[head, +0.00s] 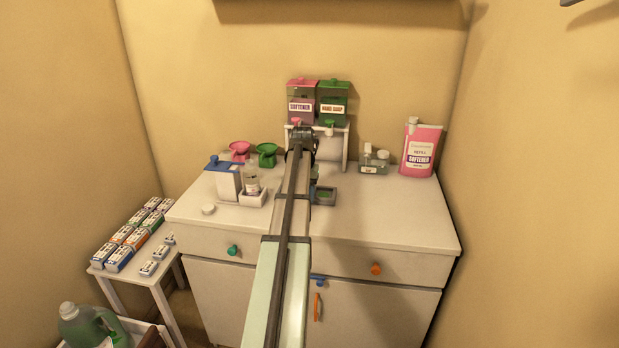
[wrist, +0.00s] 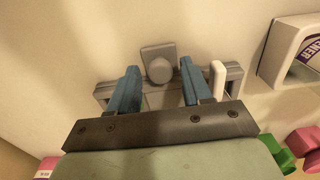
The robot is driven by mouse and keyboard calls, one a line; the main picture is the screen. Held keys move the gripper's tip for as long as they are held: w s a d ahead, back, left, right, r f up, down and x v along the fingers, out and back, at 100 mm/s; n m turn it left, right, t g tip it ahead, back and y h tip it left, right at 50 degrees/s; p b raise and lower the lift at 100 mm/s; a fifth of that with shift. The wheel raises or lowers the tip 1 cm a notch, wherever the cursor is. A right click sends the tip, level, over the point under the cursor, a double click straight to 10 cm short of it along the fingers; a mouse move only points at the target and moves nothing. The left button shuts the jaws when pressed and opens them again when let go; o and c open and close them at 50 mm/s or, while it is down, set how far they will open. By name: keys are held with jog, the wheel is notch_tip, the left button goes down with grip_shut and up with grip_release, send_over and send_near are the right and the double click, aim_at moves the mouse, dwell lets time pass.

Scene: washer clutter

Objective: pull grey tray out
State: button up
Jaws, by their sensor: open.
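The grey tray (head: 331,194) sits on the white counter, partly hidden behind my arm in the head view. Something green lies in it. In the wrist view, a grey rim (wrist: 103,91), which looks like the tray's, runs across behind my fingers. A grey round knob on a square plate (wrist: 158,66) shows just beyond the fingertips. My gripper (wrist: 161,72) is open, with its blue fingers either side of the knob and nothing clearly held between them. I cannot tell whether the fingers touch the tray.
A white stand (head: 346,148) with pink softener and green hand soap dispensers (head: 333,100) is behind. A white box (head: 226,180) and small bin (head: 252,198) stand left. Clear bottles (head: 374,161) and a pink refill (head: 421,148) stand right. The front-right counter (head: 400,220) is clear.

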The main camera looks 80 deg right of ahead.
jog(key=shift+r, duration=3.65)
